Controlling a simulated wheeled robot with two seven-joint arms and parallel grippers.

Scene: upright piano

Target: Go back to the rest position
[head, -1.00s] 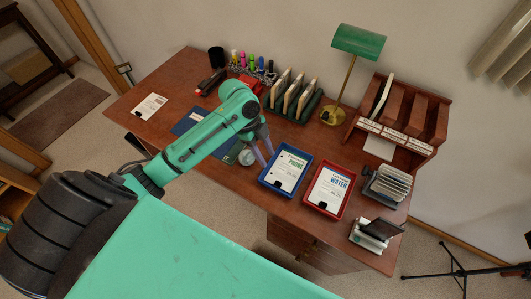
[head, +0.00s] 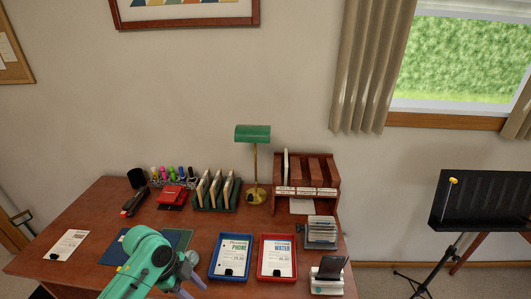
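My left arm, green, reaches in at the bottom left of the head view, over the front of the wooden desk (head: 100,210). My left gripper (head: 190,286) points down at the bottom edge, left of the blue tray. Its two fingers stand apart with nothing seen between them, and their ends are near the picture's lower edge. My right gripper is out of view.
A blue tray (head: 213,272) and a red tray (head: 261,273) hold papers. Behind them stand a green lamp (head: 252,134), a file rack (head: 229,206) and a wooden sorter (head: 330,178). A card holder (head: 323,239) stands right. A music stand (head: 482,205) is beyond the desk.

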